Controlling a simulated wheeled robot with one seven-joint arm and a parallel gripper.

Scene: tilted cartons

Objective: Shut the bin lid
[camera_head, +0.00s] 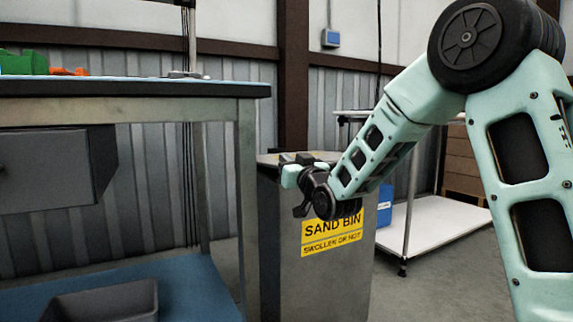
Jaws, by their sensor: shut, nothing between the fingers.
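The grey sand bin (285,255) stands upright on the floor in the middle of the view, with a yellow label (332,232) on its front. The lid (270,158) shows as a thin, nearly level edge at the bin's top, seen almost edge-on and partly hidden by my gripper. I cannot tell whether it is fully down. My gripper (302,182) is at the bin's upper front, near the rim, pointing left. It is shut and holds nothing. Whether it touches the bin or lid is unclear.
A workbench (130,90) with a blue top stands close on the left, a grey tray (105,302) on its lower shelf. A white-shelved trolley (435,222) with a blue container (386,205) is behind right.

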